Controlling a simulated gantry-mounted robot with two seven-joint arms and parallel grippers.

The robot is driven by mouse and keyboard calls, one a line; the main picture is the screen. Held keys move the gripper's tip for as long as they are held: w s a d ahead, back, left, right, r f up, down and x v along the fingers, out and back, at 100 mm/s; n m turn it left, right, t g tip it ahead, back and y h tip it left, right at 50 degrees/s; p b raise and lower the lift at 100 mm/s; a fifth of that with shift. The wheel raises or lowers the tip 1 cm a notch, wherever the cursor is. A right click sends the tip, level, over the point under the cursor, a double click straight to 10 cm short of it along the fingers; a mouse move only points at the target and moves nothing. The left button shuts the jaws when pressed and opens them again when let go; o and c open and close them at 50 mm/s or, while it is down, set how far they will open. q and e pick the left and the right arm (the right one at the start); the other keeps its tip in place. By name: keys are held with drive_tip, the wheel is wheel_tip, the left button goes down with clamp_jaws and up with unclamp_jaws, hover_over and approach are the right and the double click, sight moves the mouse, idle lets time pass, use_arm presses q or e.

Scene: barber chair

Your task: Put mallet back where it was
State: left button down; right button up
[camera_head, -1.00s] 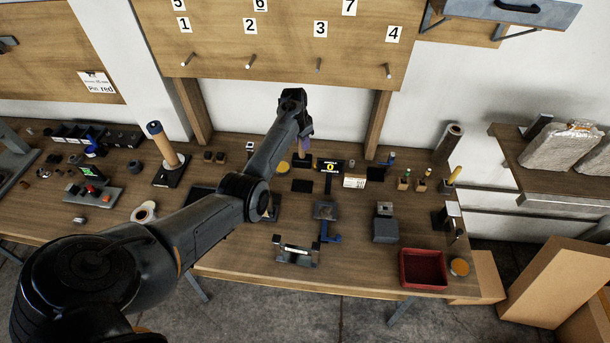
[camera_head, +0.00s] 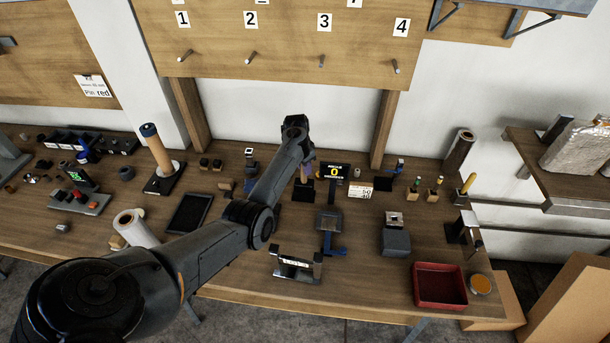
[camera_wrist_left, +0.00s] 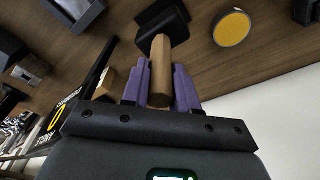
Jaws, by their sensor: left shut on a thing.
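My left gripper (camera_head: 306,172) hangs over the workbench (camera_head: 350,292), in front of the back wall; my own arm hides most of it. In the left wrist view its purple fingers (camera_wrist_left: 160,84) are shut on the wooden handle of the mallet (camera_wrist_left: 160,68). A dark block shows at the handle's far end, close to the bench; I cannot tell whether it is all mallet head or partly a stand. In the head view a dark piece (camera_head: 303,190) shows just below the fingers. My right gripper is not in view.
A red tray (camera_head: 440,286), a grey block (camera_head: 395,242) and a metal holder (camera_head: 297,266) stand nearer. A board with numbered pegs (camera_head: 322,62) hangs above.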

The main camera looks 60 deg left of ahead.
sight(304, 176)
use_arm(q)
wheel_tip(304, 176, down, 3)
drive_tip(key=shift+f+b, duration=0.1)
drive_tip(key=shift+b, duration=0.9)
drive_tip(key=c, duration=1.3)
unclamp_jaws()
drive_tip(key=shift+f, duration=0.1)
drive_tip(key=o, duration=0.4)
drive_tip(key=shift+o, duration=0.2)
